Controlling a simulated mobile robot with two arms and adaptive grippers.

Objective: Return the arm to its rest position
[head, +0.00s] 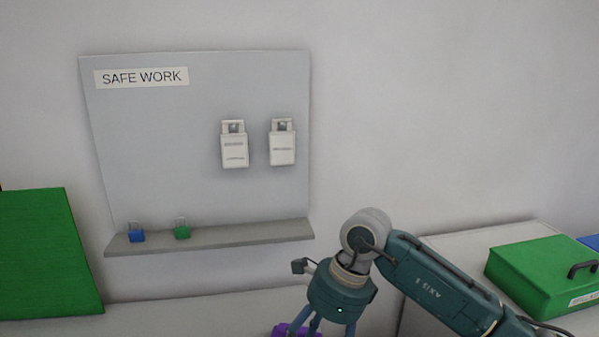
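My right arm comes in from the right, with its teal gripper (302,327) pointing down at the bottom edge of the head view. Its blue-grey fingers are cut off by the frame edge, so I cannot tell whether they are open or shut. A purple thing (284,332) shows beside the fingers at the bottom edge, mostly out of frame. I cannot tell whether the gripper holds it. My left gripper is not in view.
A grey "SAFE WORK" board (180,150) on the wall carries two white tag holders (234,150). Its shelf (220,238) holds a blue padlock (136,235) and a green padlock (182,232). A green box (535,270) stands at right; a green panel (45,255) is at left.

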